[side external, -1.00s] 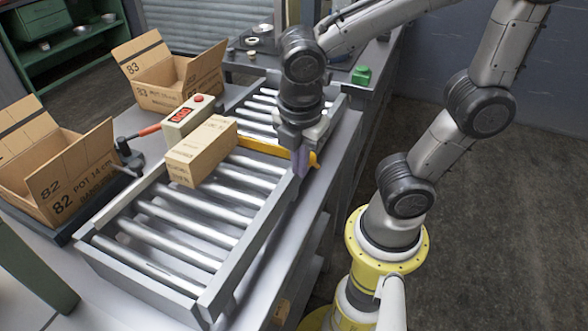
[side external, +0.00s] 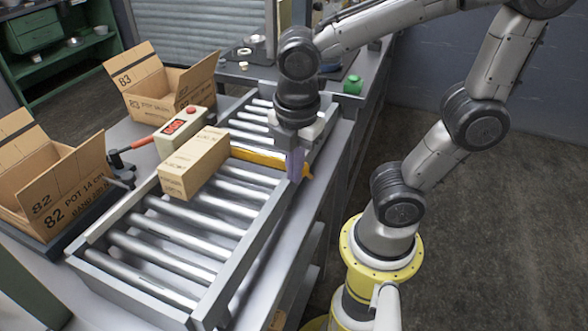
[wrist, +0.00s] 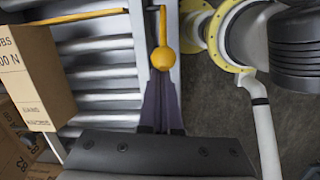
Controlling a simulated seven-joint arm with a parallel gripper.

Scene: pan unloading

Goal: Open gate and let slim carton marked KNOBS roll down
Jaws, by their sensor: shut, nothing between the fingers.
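The slim carton (side external: 196,163), a long brown box, lies on the rollers of the grey conveyor (side external: 265,232). In the wrist view the carton (wrist: 40,72) is at the left, with part of its lettering cut off by the frame. The gate is a yellow bar (side external: 262,159) lying across the rollers close to the carton, which hides its far end. A yellow knob (wrist: 163,58) stands by the conveyor's right rail. My gripper (side external: 296,176) is shut and empty, its purple fingertips (wrist: 160,80) right beside the knob. I cannot tell whether they touch.
A box with a red display (side external: 182,130) stands beside the carton at the conveyor's far side. Open cartons marked 82 (side external: 60,190) and 83 (side external: 150,85) stand to the left. A green object (side external: 353,84) sits on the back bench. The rollers in front of the carton are clear.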

